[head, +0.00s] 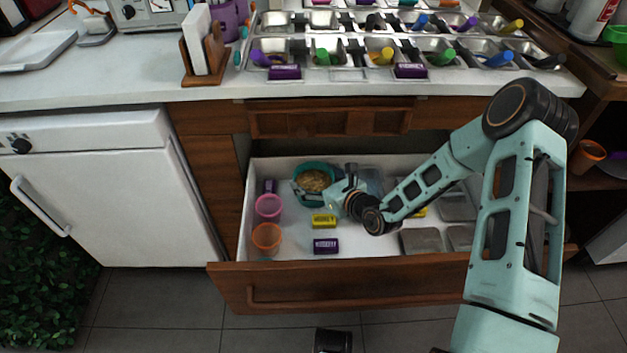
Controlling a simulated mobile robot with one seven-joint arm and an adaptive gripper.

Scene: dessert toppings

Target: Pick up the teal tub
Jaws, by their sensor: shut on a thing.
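The teal tub (298,171) is round, with tan grainy contents. It sits at the back left of the open drawer (340,283). My gripper (326,187) reaches down into the drawer and is shut on the tub's right rim. The tub looks upright. The fingertips are small here and my wrist hides part of the tub's right side. I cannot tell whether the tub is clear of the drawer floor.
A pink cup (269,207) and an orange cup (267,238) stand left in the drawer. A yellow box (324,221) and a purple box (326,246) lie near the tub. Grey metal lids (421,242) lie to the right. The counter (130,75) with topping trays overhangs behind.

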